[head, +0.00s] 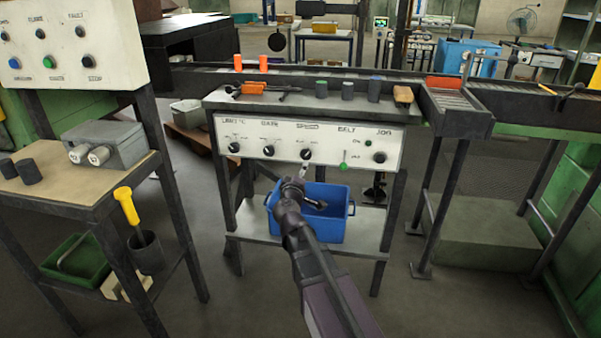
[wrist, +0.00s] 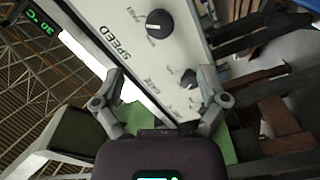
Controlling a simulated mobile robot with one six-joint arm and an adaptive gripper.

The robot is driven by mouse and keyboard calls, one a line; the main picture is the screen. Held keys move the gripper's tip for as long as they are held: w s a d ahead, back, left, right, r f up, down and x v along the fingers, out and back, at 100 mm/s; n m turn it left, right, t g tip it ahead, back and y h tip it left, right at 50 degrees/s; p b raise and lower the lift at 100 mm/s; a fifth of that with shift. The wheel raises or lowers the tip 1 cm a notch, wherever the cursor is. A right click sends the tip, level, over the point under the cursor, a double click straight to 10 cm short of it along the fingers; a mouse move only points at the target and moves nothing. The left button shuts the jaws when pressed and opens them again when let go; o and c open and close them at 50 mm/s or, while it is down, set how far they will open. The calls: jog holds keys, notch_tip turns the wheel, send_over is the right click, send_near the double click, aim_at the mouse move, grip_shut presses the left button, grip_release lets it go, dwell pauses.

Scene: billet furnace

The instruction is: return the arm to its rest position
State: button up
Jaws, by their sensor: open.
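My arm reaches up from the bottom of the head view to the front of a white control panel (head: 330,150). My gripper (head: 303,172) is just in front of the panel's lower edge, below the SPEED knob (head: 306,154). In the wrist view my gripper (wrist: 163,80) has its two fingers spread wide, with nothing held between them. The panel (wrist: 185,65) lies beyond the fingers, tilted in that view, with a black knob (wrist: 159,23) by the word SPEED. I cannot tell exactly how far the fingertips are from the panel.
A blue bin (head: 335,228) stands on the shelf below the panel, behind my arm. A side table (head: 75,190) with a grey box (head: 105,148) is at left. Conveyor legs (head: 447,200) stand at right. Several small cylinders, including a blue-topped one (head: 374,90), line the console top.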

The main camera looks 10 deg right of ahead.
jog(key=shift+d, duration=0.1)
jog(key=s+d+f+m+g+h, duration=0.1)
jog(key=s+d+f+m+g, duration=0.8)
jog(key=s+f, duration=0.3)
jog(key=s+a+f+g+y, duration=0.3)
jog(key=s+g+y, duration=0.1)
jog(key=s, duration=0.3)
jog(key=s+a+f+g+y, duration=0.3)
jog(key=s+g, duration=0.1)
jog(key=s, duration=0.3)
notch_tip(320, 180, up, 28)
jog(key=p, duration=2.9)
jog(key=shift+r, duration=0.25)
